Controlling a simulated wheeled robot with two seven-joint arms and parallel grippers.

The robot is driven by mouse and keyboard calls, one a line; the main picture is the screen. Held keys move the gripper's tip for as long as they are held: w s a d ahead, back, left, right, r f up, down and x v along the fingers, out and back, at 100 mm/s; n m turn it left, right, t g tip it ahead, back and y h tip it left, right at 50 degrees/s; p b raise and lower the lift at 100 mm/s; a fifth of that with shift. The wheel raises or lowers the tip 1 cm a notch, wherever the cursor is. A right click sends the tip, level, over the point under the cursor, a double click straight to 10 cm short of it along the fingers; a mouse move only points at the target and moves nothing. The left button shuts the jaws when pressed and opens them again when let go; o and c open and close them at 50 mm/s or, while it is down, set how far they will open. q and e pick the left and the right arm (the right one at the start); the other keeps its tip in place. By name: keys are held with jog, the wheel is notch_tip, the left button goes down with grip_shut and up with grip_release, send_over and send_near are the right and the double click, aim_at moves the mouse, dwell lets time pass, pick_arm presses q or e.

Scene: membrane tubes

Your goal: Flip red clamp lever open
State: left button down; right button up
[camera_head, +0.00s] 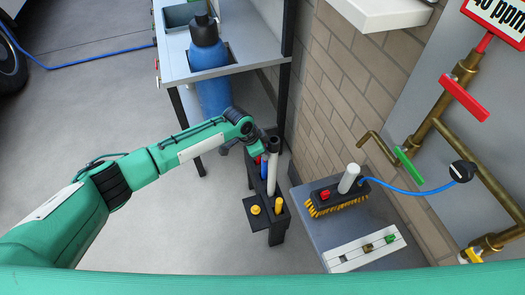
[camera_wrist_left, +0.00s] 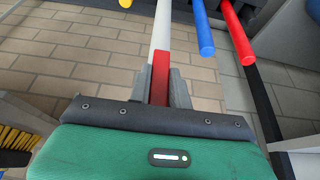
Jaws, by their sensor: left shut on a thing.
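My left gripper (camera_head: 268,143) is above the dark tube rack (camera_head: 275,232). In the left wrist view its two fingers (camera_wrist_left: 162,90) are shut on a white tube (camera_wrist_left: 162,28) with a red end (camera_wrist_left: 160,72). The same white tube shows below the gripper in the head view (camera_head: 272,168), upright. A small red part (camera_head: 325,194), possibly the red clamp lever, is on a black block with yellow bristles (camera_head: 338,203). It is too small to tell whether it is flipped, and it is apart from my left gripper. A white cylinder (camera_head: 349,178) stands on the block. My right gripper is not in view.
Blue (camera_wrist_left: 204,35) and red (camera_wrist_left: 238,38) tubes are close beside the held one. A yellow-capped part (camera_head: 255,210) is on the rack's side plate. Brass pipes with a red valve handle (camera_head: 464,97) and green handle (camera_head: 408,165) are right. A blue hose (camera_head: 415,192) leads to the block.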

pick_arm(q)
jog(key=shift+s+a+r+g+y+p, duration=0.1)
jog(key=shift+a+r+g+y+p, duration=0.35)
jog(key=shift+y, duration=0.6)
jog(key=shift+s+a+f+g+y+p, duration=0.1)
jog(key=shift+g+y+p, duration=0.2)
jog(key=shift+y+p, duration=0.6)
jog(key=shift+s+a+r+g+y+p, duration=0.1)
jog(key=shift+a+r+g+y+p, duration=0.2)
jog(key=shift+y, duration=0.95)
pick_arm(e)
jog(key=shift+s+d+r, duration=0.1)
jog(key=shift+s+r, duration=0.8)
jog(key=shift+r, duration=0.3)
pick_arm(q)
jog(key=shift+d+f, duration=0.1)
jog(key=c, duration=1.3)
grip_release()
jog(key=b+v, duration=0.1)
jog(key=v, duration=1.2)
jog(key=shift+w+d+r, duration=0.15)
jog(key=shift+d+r, duration=0.05)
jog(key=shift+r, duration=0.15)
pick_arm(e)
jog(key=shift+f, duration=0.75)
